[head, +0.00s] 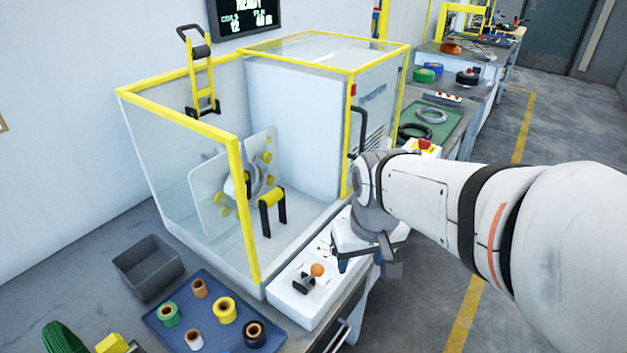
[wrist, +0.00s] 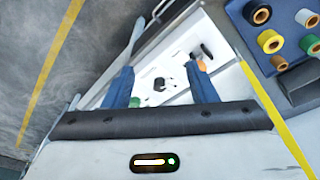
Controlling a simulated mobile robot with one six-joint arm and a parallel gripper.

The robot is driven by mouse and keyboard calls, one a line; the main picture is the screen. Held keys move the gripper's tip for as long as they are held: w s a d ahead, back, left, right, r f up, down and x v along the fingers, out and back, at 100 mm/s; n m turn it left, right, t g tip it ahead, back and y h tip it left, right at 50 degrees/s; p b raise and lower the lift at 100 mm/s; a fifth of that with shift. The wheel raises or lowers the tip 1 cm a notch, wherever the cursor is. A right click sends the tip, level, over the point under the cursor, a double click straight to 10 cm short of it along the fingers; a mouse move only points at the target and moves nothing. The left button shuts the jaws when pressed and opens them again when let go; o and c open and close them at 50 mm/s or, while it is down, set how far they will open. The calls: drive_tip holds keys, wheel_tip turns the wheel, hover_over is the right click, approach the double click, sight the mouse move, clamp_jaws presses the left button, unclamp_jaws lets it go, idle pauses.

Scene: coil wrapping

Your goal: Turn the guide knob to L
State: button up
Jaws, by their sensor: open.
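My gripper (head: 360,264) hangs over the white control panel (head: 290,298) in front of the wrapping machine. In the wrist view its two blue fingers (wrist: 158,72) are apart, with nothing held between them. A small dark knob (wrist: 158,84) sits on the panel and shows in the gap between the fingers. It looks like the guide knob; its letters and pointer are too small to read. In the head view my gripper hides that part of the panel. I cannot tell whether the fingers touch the knob.
An orange ball-topped control (head: 317,270) and a black handle (head: 303,283) stand on the panel left of my gripper. A blue tray (head: 165,338) with several coil rolls lies at the front left, beside a grey bin (head: 148,266). The yellow-edged clear guard (head: 243,215) rises behind the panel.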

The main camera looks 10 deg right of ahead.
drive_tip(key=w+f+n+p, duration=0.1)
drive_tip(key=w+f, duration=0.1)
drive_tip(key=w, duration=0.3)
drive_tip(key=w+f+n+g, duration=0.1)
drive_tip(key=w+f, duration=0.1)
drive_tip(key=w, duration=0.4)
drive_tip(key=w+f+n+g+p, duration=0.1)
drive_tip(key=w+f, duration=0.2)
drive_tip(key=w, duration=0.3)
drive_tip(key=shift+w+p, duration=0.2)
drive_tip(key=shift+p, duration=0.1)
drive_tip(key=shift+w+f+n, duration=0.2)
drive_tip(key=shift+f+n, duration=0.1)
drive_tip(key=shift+f, duration=0.45)
wheel_tip(320, 180, down, 7)
drive_tip(key=shift+r, duration=0.1)
drive_tip(key=shift+c, duration=0.2)
drive_tip(key=c, duration=0.9)
drive_tip(key=shift+c, duration=0.2)
